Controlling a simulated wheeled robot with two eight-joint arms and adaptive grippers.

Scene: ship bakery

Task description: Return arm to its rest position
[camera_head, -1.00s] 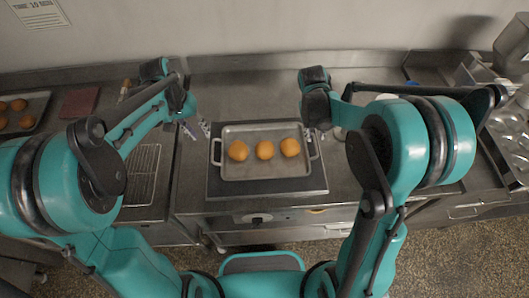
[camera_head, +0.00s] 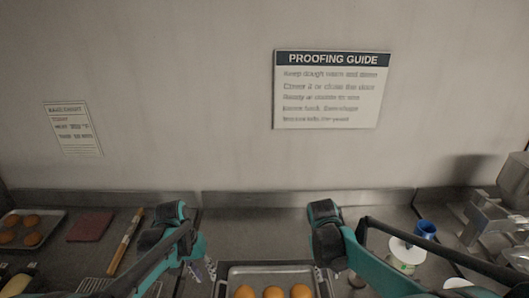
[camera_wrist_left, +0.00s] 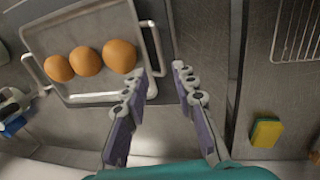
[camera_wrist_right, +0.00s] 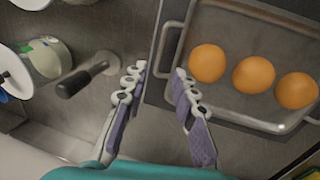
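My left gripper (camera_wrist_left: 165,85) is open and empty in the left wrist view, its fingertips beside one handle end of the metal tray (camera_wrist_left: 38,38). My right gripper (camera_wrist_right: 160,82) is open and empty in the right wrist view, beside the tray's other end. The tray holds three orange-brown buns in a row, and no finger closes on its handles. In the head view the left gripper (camera_head: 203,270) shows partly below its teal wrist, left of the tray (camera_head: 235,272). The right gripper's fingers are mostly hidden behind its arm there.
A rolling pin (camera_head: 126,242), a dark red board (camera_head: 90,227) and another tray of buns (camera_head: 45,217) lie at the left. A blue cup (camera_head: 425,229), a white container (camera_head: 405,257) and a metal machine (camera_head: 490,215) stand at the right. The wall rises behind the counter.

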